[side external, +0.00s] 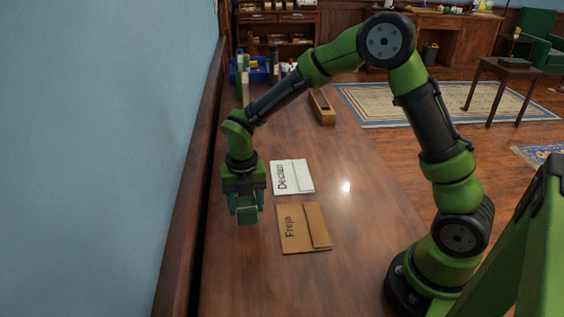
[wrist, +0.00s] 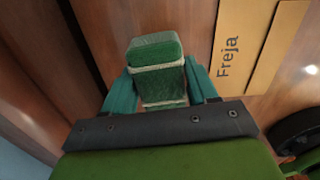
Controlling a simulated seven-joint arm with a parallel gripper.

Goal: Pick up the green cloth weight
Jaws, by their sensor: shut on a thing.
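The green cloth weight (wrist: 155,66) is a small green block with pale bands around it in the wrist view. My gripper (wrist: 162,92) is shut on it, with one teal finger on each side. In the side view my gripper (side external: 245,205) points down over the left part of the wooden table, and the weight (side external: 246,215) shows between its fingers. I cannot tell for sure whether the weight touches the table.
A brown envelope marked "Freja" (side external: 303,228) and a white one marked "Declan" (side external: 292,177) lie right of my gripper. A wooden box (side external: 321,107) and a blue bin (side external: 256,72) stand farther back. The blue wall (side external: 110,150) is close on the left.

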